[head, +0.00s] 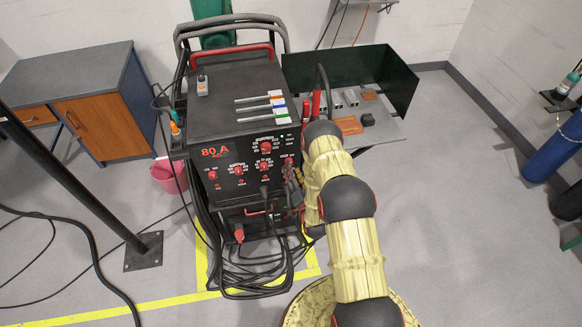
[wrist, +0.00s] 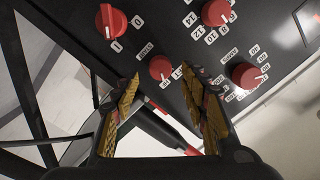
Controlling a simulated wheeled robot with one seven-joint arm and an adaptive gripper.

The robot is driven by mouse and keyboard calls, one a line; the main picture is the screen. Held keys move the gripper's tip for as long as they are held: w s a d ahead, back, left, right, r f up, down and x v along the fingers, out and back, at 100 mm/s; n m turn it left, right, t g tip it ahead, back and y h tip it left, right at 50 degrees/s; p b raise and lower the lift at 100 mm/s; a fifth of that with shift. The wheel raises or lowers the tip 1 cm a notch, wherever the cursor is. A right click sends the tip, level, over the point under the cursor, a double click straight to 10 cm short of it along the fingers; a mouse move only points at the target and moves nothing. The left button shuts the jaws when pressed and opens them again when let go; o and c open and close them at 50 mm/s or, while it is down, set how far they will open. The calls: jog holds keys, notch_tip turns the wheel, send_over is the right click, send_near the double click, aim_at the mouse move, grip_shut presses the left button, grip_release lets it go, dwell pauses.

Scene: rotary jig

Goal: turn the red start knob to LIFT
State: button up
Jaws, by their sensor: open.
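The red start knob (wrist: 160,67) is a small round knob on the black panel, in the middle of the wrist view. In the head view my gripper (head: 293,184) is at the right side of the welder's front panel, and I cannot single out the start knob there.
Other red knobs crowd close: a 1/0 switch (wrist: 111,21), a dial (wrist: 217,13) and another dial (wrist: 249,75). The welder (head: 232,108) has cables (head: 250,278) heaped at its foot. A black post (head: 75,185) stands left. A work table (head: 385,130) stands behind.

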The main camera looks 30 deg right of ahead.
jog(key=shift+x, duration=1.6)
jog(key=shift+c, duration=0.7)
grip_shut()
